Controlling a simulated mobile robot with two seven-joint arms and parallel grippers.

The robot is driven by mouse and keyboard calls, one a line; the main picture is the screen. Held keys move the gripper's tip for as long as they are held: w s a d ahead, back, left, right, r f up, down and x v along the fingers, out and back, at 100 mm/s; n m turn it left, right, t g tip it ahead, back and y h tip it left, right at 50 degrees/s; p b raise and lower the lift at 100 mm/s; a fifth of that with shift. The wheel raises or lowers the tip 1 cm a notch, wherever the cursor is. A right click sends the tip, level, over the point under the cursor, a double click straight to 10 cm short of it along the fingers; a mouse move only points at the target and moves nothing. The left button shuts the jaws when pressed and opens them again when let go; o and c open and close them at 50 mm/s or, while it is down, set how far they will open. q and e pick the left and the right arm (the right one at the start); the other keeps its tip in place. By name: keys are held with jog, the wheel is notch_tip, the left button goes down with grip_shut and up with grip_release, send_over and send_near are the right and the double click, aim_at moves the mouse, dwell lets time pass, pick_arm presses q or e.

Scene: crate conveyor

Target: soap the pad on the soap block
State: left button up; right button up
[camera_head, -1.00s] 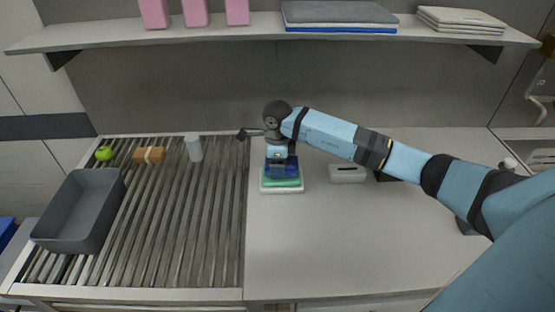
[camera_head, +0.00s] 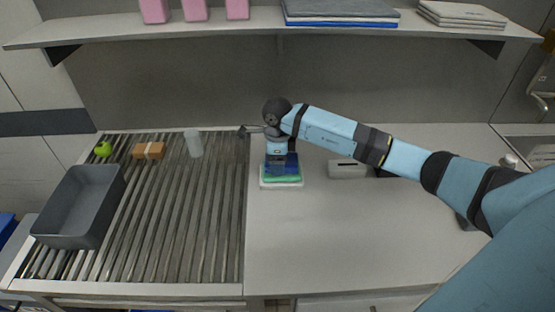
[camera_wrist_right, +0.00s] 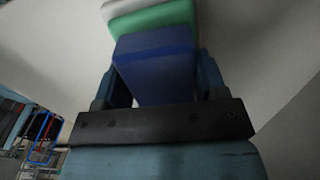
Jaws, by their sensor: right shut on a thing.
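My right gripper (camera_head: 282,167) points down at the left part of the counter, shut on a blue pad (camera_head: 291,162). In the right wrist view the blue pad (camera_wrist_right: 153,62) sits between the two fingers. Below it is a green soap block (camera_head: 284,180) on a white dish (camera_head: 281,186). The green block (camera_wrist_right: 150,20) is against the pad's far end in the right wrist view, with the white dish (camera_wrist_right: 125,6) beyond it. The pad appears to touch the block. My left gripper is not in view.
A roller conveyor (camera_head: 170,215) at the left carries a grey crate (camera_head: 80,207), a green apple (camera_head: 103,149), a brown box (camera_head: 149,151) and a pale cup (camera_head: 194,143). A white slotted box (camera_head: 346,169) stands right of the gripper. The front counter (camera_head: 350,245) is clear.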

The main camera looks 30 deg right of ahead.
jog(key=shift+f, duration=0.4)
jog(key=shift+b, duration=0.4)
dwell(1.0)
jog(key=shift+r+p, duration=1.45)
jog(key=shift+r, duration=1.15)
jog(key=shift+r+p, duration=0.4)
jog(key=shift+r, duration=0.45)
